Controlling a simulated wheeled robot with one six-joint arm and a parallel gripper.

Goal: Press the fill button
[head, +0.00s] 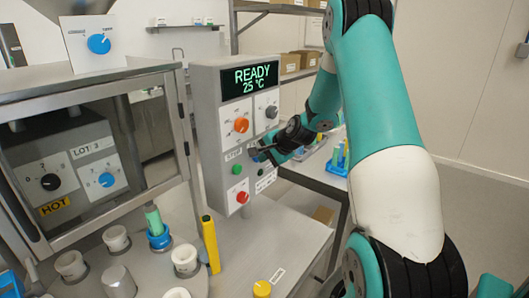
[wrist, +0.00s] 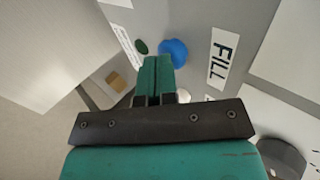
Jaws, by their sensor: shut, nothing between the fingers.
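The grey control panel (head: 210,125) carries a screen reading READY 25 °C. In the wrist view a round blue button (wrist: 173,52) sits beside the white FILL label (wrist: 220,58). My gripper (wrist: 157,62) is shut and empty, with its teal fingertips just below and slightly left of the blue button in that picture. I cannot tell whether they touch it. In the head view my gripper (head: 260,153) is at the panel's right side, and the blue button is hidden or too small to make out there.
A green button (head: 237,169), a red knob (head: 242,197) and an orange knob (head: 240,125) are on the same panel. A yellow post (head: 211,245) and cups (head: 186,260) stand below it. A glazed cabinet (head: 75,150) is at the left.

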